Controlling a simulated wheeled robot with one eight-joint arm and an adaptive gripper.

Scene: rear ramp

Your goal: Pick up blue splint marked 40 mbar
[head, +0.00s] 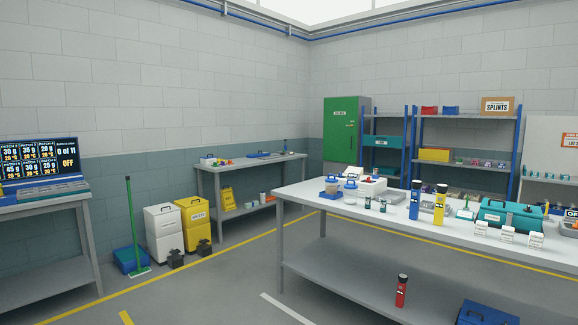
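No 40 mbar marking can be read anywhere, so I cannot tell which thing is the named splint. A small blue item (451,111) lies on the top of the far shelving, left of a brown box labelled SPLINTS (497,106). An upright blue cylinder with a black top (414,203) stands on the near table (325,208), beside a similar yellow one (440,206). My gripper is not in view.
A red item (429,111) lies left of the small blue item. The near table carries a teal case (508,214) and several small white boxes. A red cylinder (401,291) stands on its lower shelf.

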